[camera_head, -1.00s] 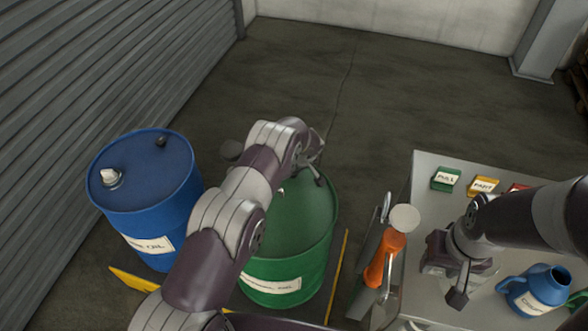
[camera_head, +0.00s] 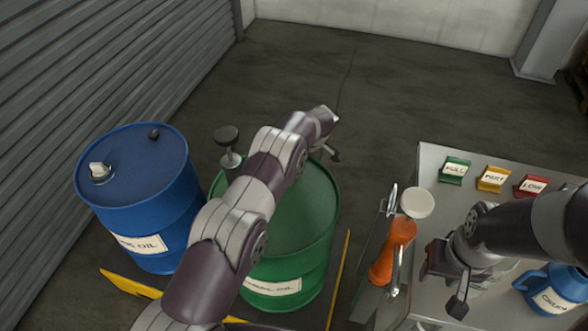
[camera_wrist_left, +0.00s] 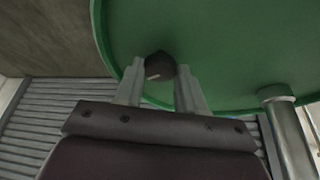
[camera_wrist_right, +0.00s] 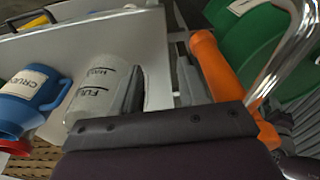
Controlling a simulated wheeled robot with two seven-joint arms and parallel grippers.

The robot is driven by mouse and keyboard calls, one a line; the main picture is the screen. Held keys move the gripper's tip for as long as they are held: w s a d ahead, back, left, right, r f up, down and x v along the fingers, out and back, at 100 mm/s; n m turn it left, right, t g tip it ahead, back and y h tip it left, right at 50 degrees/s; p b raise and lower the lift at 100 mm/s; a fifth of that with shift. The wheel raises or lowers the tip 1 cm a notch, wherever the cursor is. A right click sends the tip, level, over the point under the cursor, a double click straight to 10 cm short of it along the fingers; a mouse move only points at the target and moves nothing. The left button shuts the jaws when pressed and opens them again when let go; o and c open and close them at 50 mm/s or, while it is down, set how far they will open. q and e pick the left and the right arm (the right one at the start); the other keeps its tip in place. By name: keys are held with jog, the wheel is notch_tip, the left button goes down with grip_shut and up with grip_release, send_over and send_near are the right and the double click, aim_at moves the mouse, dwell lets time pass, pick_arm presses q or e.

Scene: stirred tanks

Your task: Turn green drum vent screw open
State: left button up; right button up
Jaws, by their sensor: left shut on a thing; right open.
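The green drum (camera_head: 312,205) stands left of the table, its top partly covered by my left arm. Its dark vent screw (camera_wrist_left: 160,67) shows in the left wrist view, on the drum top near the rim, with a small pale mark. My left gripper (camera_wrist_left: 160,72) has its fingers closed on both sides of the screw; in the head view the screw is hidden. My right gripper (camera_wrist_right: 158,72) is open and empty over the table, between a clear marked beaker (camera_wrist_right: 103,88) and an orange-bodied tool (camera_wrist_right: 213,65).
A blue drum (camera_head: 150,205) stands to the left. A dark knob on a metal stem (camera_head: 227,137) rises at the green drum's left edge. The table (camera_head: 432,165) holds green, yellow and red labels, a white round lid (camera_head: 417,203) and a blue jug (camera_head: 553,290).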

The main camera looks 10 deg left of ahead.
pick_arm(q)
jog(key=n+b, duration=0.2)
jog(key=b, duration=0.1)
jog(key=shift+w+f+g, duration=0.1)
jog(key=shift+f+g, duration=0.05)
jog(key=shift+g, duration=0.25)
jog(key=shift+r+n+b, duration=0.2)
jog(key=shift+n+b, duration=0.2)
jog(key=shift+n, duration=0.1)
pick_arm(e)
jog(key=shift+f, duration=2.4)
pick_arm(q)
jog(key=o, duration=1)
jog(key=shift+d, duration=0.1)
jog(key=shift+o, duration=0.2)
jog(key=shift+r, duration=0.1)
jog(key=p+v, duration=0.8)
jog(key=v, duration=0.4)
jog(key=shift+d+r, duration=0.25)
pick_arm(e)
notch_tip(320, 180, up, 8)
